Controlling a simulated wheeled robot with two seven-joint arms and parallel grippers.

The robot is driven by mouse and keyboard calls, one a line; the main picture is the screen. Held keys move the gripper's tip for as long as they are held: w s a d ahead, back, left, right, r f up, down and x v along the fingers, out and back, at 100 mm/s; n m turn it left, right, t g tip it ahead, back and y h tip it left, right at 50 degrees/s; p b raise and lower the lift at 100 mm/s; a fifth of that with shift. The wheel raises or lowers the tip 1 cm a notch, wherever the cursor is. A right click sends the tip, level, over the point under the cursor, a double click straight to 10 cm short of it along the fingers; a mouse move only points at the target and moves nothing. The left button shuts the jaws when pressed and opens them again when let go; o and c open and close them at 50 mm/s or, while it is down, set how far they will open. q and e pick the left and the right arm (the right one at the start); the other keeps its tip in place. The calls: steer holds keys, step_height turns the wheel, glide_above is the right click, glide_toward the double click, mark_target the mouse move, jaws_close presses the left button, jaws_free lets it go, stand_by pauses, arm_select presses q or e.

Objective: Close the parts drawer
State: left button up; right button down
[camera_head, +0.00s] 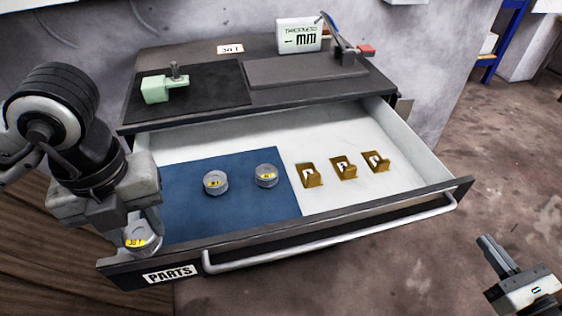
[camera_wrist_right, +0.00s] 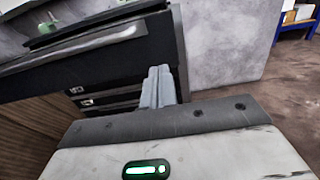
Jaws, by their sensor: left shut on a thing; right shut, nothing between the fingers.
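The parts drawer (camera_head: 290,238) is pulled out from the dark cabinet. Its front carries a PARTS label (camera_head: 170,273) and a long pale bar handle (camera_head: 335,238). My left gripper (camera_head: 138,228) is shut on a grey ring with a yellow tag (camera_head: 143,240), at the drawer's front left corner, over the blue mat; I cannot tell whether the ring touches the mat. My right gripper (camera_head: 497,258) is shut and empty, to the right of the drawer front and apart from the handle. Its closed fingers show in the right wrist view (camera_wrist_right: 157,88).
Two grey rings (camera_head: 215,182) (camera_head: 266,176) sit on the blue mat (camera_head: 240,213) inside the drawer, with several brass brackets (camera_head: 344,167) to their right. On the cabinet top (camera_head: 210,55) stand a green fixture (camera_head: 160,86) and a thickness gauge (camera_head: 299,36). Floor at right is clear.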

steer(key=b+x, duration=0.1)
steer(key=x, duration=0.8)
steer(key=shift+s+f, duration=0.1)
